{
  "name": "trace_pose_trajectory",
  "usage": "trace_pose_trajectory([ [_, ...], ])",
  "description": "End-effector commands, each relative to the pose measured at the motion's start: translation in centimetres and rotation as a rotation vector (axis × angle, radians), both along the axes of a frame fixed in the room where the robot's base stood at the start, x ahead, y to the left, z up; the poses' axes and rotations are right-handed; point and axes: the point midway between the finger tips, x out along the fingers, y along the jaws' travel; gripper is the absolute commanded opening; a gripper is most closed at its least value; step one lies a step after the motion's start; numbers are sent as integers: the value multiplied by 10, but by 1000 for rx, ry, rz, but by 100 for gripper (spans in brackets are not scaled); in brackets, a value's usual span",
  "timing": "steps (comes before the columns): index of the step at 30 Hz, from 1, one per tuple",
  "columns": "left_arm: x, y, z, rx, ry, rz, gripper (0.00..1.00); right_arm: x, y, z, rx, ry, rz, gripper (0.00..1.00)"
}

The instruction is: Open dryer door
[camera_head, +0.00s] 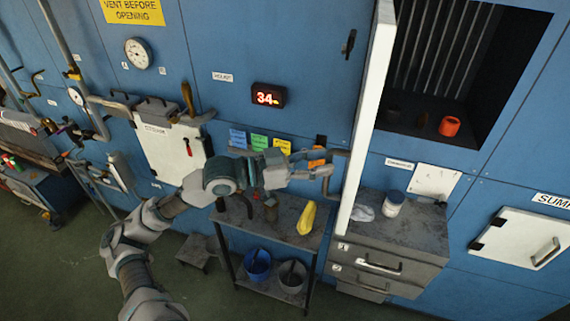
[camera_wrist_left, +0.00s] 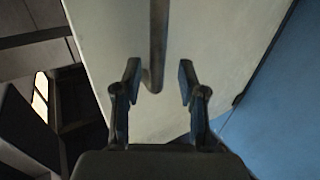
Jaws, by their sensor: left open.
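The white dryer door (camera_head: 368,110) stands swung out from the blue wall, seen nearly edge-on in the head view. To its right is a dark chamber (camera_head: 432,75) with vertical bars at the back. The pale door face (camera_wrist_left: 215,45) fills much of the left wrist view. A grey bar handle (camera_wrist_left: 157,40) runs down it and ends between the fingertips. My left gripper (camera_head: 326,172) is at the left side of the door, and in the wrist view (camera_wrist_left: 158,78) its fingers are apart, with no clear contact on the handle. My right gripper is not in view.
An orange cup (camera_head: 449,126) sits in the chamber. A grey drawer cabinet (camera_head: 405,240) with a jar (camera_head: 393,203) stands below the door. A shelf table (camera_head: 275,228) holds a yellow object (camera_head: 306,218), with two buckets underneath. Open floor lies at front left.

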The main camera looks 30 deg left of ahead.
Motion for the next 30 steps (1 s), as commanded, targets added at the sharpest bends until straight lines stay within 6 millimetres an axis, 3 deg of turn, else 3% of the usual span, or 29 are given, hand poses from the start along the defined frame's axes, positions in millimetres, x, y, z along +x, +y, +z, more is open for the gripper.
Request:
trace_pose_trajectory([
  [21, -57, 65, -2, -8, 4, 1, 41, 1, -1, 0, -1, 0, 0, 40],
  [30, -66, 75, -3, -4, 4, 1, 41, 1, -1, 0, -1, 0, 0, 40],
])
